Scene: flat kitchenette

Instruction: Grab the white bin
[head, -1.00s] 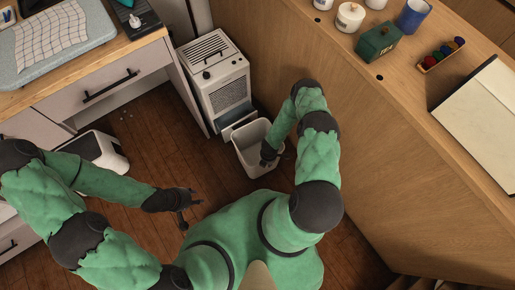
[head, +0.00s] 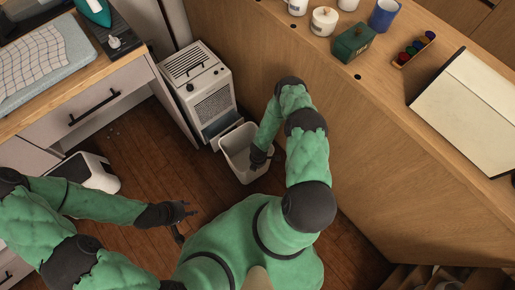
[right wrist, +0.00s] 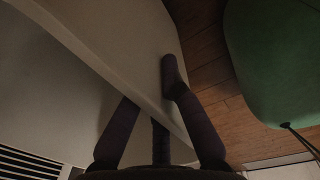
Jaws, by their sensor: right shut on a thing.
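The white bin (head: 232,147) is open-topped and stands between the white appliance and the wooden counter in the head view. My right gripper (head: 258,158) is at the bin's near right edge. In the right wrist view, its dark fingers (right wrist: 160,115) straddle the bin's wall (right wrist: 115,45), one on each side, and are shut on it. Whether the bin touches the floor cannot be told. My left gripper (head: 184,222) is open and empty above the floor, to the left of my body and apart from the bin.
A white vented appliance (head: 205,95) stands right behind the bin. A wooden counter (head: 400,165) with mugs, a green box (head: 353,43) and a board rises on the right. Drawers (head: 95,110) line the left. A white-and-black bin-like object (head: 92,172) stands on the floor there. Floor between is clear.

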